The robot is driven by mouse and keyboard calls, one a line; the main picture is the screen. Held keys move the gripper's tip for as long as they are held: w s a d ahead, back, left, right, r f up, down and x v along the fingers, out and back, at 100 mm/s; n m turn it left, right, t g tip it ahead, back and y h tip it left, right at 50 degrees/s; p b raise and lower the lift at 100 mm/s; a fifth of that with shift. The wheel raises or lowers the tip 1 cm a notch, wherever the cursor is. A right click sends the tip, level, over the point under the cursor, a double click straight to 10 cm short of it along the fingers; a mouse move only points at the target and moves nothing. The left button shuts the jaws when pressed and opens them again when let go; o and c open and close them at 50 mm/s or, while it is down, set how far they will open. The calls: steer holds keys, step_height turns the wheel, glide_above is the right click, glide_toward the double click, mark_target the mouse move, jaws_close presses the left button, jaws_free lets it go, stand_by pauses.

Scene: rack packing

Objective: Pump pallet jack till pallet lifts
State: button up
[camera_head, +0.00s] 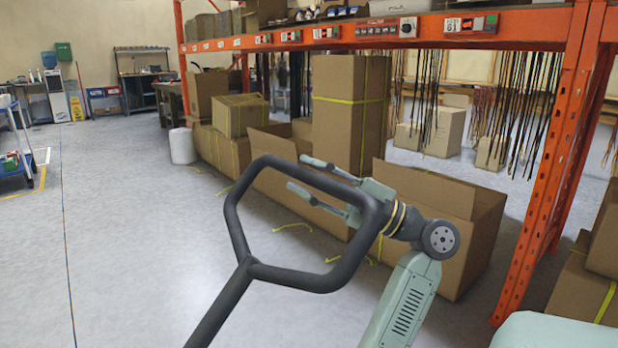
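The pallet jack's dark grey handle (238,222) is a closed loop on a shaft (218,306) that runs down to the bottom edge. My gripper (298,174) is pale green and comes in from the right at the loop's upper right. Its two fingers point left and are spread apart. One finger shows above the loop's top bar and the other shows inside the loop opening. The top bar crosses between them in the picture; I cannot tell whether they touch it. The pallet and the jack's forks are not in view.
Open cardboard boxes (455,240) and a tall taped box (345,120) stand behind the handle. An orange rack post (545,190) is at right, with a beam above. A white cylinder (182,146) stands farther back. The floor (130,230) at left is clear.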

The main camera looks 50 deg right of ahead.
steer(key=shift+o, duration=0.8)
steer(key=v, duration=1.2)
